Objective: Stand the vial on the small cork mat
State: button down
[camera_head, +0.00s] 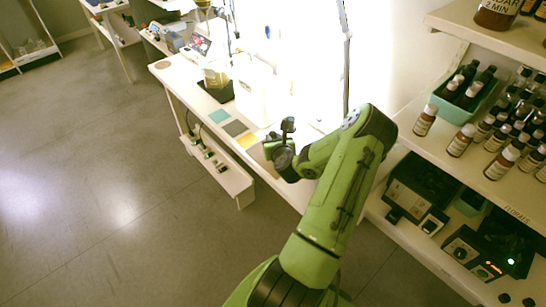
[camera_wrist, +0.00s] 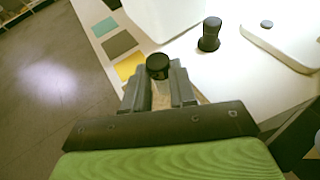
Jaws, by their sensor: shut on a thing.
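The vial (camera_wrist: 158,67) shows its black cap between my gripper's fingers in the wrist view. My gripper (camera_wrist: 160,88) is shut on it, over the white table, close to the yellow square. Most of the vial's body is hidden by the fingers. A small round tan patch (camera_head: 163,65) at the far left end of the table in the head view looks like the cork mat. It is well away from my gripper, and nothing shows on it.
Teal (camera_head: 219,116), grey (camera_head: 235,128) and yellow (camera_head: 247,140) squares lie along the table's front edge. A black tray (camera_head: 219,92) stands beyond them. A dark object (camera_wrist: 209,36) stands right of my gripper. Shelves with bottles (camera_head: 424,120) are at right.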

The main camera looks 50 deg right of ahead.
notch_tip(320, 180, down, 6)
jog(key=b, duration=0.2)
jog(key=shift+r+b, duration=0.25)
jog(key=shift+b, duration=0.1)
jog(key=shift+r, duration=0.2)
jog(key=c, duration=0.9)
grip_release()
jog(key=shift+f, duration=0.15)
